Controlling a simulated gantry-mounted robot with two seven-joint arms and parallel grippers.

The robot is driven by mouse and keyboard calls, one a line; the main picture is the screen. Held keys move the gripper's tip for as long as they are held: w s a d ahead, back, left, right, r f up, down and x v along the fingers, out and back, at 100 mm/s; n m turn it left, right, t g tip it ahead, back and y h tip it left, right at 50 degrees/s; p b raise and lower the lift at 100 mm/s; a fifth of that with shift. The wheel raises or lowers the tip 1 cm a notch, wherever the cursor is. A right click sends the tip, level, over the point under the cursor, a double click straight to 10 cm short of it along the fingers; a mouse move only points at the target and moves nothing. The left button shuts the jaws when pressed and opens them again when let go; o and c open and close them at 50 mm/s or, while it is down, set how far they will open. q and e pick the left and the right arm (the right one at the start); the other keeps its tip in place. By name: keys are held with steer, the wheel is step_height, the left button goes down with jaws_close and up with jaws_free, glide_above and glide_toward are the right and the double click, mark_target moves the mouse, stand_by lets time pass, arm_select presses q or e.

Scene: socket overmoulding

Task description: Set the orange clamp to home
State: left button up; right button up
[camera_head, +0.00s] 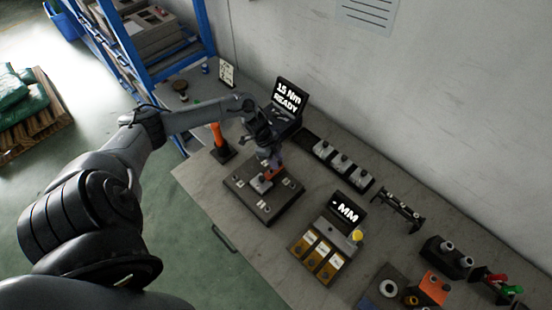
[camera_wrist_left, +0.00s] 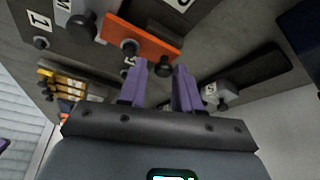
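The orange clamp (camera_wrist_left: 140,38) is a flat orange bar with dark round knobs, seen just past my fingertips in the left wrist view. In the head view it shows as a small orange patch (camera_head: 276,162) on the dark fixture plate (camera_head: 240,193), partly hidden by my gripper. My left gripper (camera_wrist_left: 160,68) has two purple fingers standing apart. One dark knob (camera_wrist_left: 164,66) of the clamp shows between the fingertips; I cannot tell whether they touch it. In the head view my left gripper (camera_head: 269,155) is low over the plate.

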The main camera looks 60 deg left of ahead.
arm_select(q)
steer(key=v, duration=1.1)
steer(key=shift+p, duration=0.3)
steer(key=shift+f, duration=0.1)
